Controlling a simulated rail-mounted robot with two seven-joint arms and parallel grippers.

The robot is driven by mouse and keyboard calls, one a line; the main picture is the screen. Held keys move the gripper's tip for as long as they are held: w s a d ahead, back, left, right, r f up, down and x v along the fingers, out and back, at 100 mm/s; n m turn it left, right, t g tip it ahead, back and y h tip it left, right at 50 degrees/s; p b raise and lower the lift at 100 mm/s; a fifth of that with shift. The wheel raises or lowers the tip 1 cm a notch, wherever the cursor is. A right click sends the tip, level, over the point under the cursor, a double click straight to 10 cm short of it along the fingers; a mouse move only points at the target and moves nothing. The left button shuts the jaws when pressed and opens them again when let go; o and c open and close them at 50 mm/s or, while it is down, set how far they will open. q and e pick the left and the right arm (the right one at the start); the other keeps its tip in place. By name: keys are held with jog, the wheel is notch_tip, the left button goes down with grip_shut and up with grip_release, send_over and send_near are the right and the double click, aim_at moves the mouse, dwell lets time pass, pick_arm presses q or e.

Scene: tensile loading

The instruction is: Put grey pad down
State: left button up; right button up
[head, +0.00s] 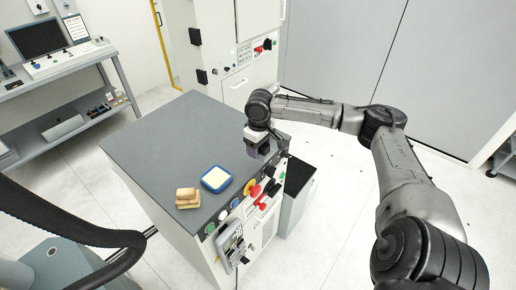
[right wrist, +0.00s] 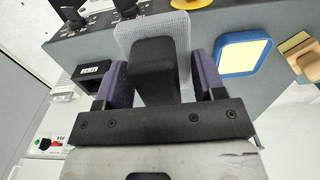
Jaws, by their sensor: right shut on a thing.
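The grey pad (right wrist: 181,26), a pale mesh-textured sheet with a black block-shaped grip (right wrist: 152,68), shows in the right wrist view. My right gripper (right wrist: 160,82) has its two purple-lined fingers on either side of the black grip and is shut on it. In the head view my right gripper (head: 262,150) is over the right edge of the grey-topped cabinet (head: 165,125). The pad is not clear in the head view, and I cannot tell whether it touches the top. My left gripper is not in view.
A blue-rimmed tray with a pale yellow inside (head: 216,179) and a wooden block (head: 187,198) sit near the cabinet's front edge. Coloured knobs and buttons (head: 250,187) line the front panel. The left and back of the top are clear.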

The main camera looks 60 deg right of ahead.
send_over(239, 159)
jog(key=f, duration=0.6)
jog(key=shift+w, duration=0.2)
notch_tip(239, 159, down, 2)
jog(key=shift+s+p, duration=0.15)
jog(key=shift+p, duration=0.5)
jog(key=shift+f, duration=0.7)
jog(key=o, duration=0.9)
jog(key=shift+c, duration=0.2)
jog(key=shift+f, duration=0.1)
